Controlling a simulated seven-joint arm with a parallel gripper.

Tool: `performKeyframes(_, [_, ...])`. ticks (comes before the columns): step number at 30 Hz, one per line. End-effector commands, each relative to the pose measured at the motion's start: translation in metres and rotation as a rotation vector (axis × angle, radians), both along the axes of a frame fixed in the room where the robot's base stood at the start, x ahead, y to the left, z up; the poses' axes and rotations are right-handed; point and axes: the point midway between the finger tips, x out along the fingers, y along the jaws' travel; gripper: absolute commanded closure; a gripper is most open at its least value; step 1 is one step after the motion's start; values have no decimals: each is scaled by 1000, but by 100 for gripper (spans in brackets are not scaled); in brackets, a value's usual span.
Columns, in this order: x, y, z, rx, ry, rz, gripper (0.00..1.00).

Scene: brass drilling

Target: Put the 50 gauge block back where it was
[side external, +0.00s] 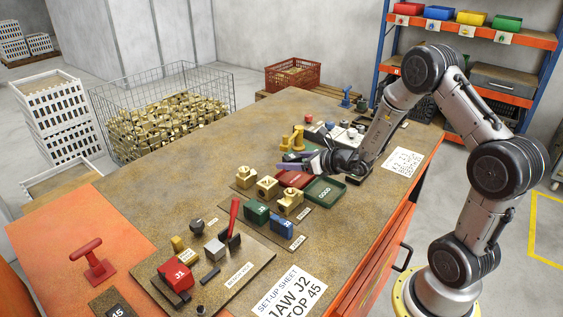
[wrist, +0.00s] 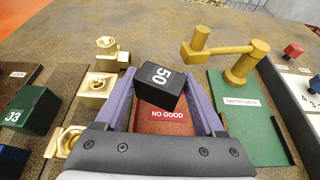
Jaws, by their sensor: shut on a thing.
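The 50 gauge block (wrist: 158,88) is a black block with a white "50" on its face. It sits between the purple fingers of my gripper (wrist: 156,80) in the wrist view, turned a little in the picture. My gripper (side external: 290,163) is shut on it over the middle of the bench, near the red NO GOOD tray (wrist: 165,122). In the side view I cannot make out the block clearly. A dark piece marked "45" (side external: 116,311) lies at the front left of the side view.
A green DEPTH CHECK plate (wrist: 240,110) with a gold gauge (wrist: 232,58) stands right of the gripper in the wrist view. Brass fittings (wrist: 97,88) and a green J3 block (wrist: 32,112) are to the left. A green GOOD tray (side external: 324,191) is close by.

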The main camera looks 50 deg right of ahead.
Motion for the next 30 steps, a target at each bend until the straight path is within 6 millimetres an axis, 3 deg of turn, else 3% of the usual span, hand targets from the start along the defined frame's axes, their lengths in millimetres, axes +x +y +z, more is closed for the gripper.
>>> performKeyframes(7, [-27, -1, 17, -3, -7, -2, 100])
performKeyframes(12, [-34, 7, 24, -3, -7, 17, 100])
performKeyframes(14, [-31, 19, 28, -3, -9, 47, 100])
performKeyframes(24, [-14, 125, 59, -3, -9, 280, 100])
performKeyframes(27, [-14, 142, 63, -2, -7, 313, 100])
performKeyframes(30, [-16, 142, 61, -1, -6, 306, 100])
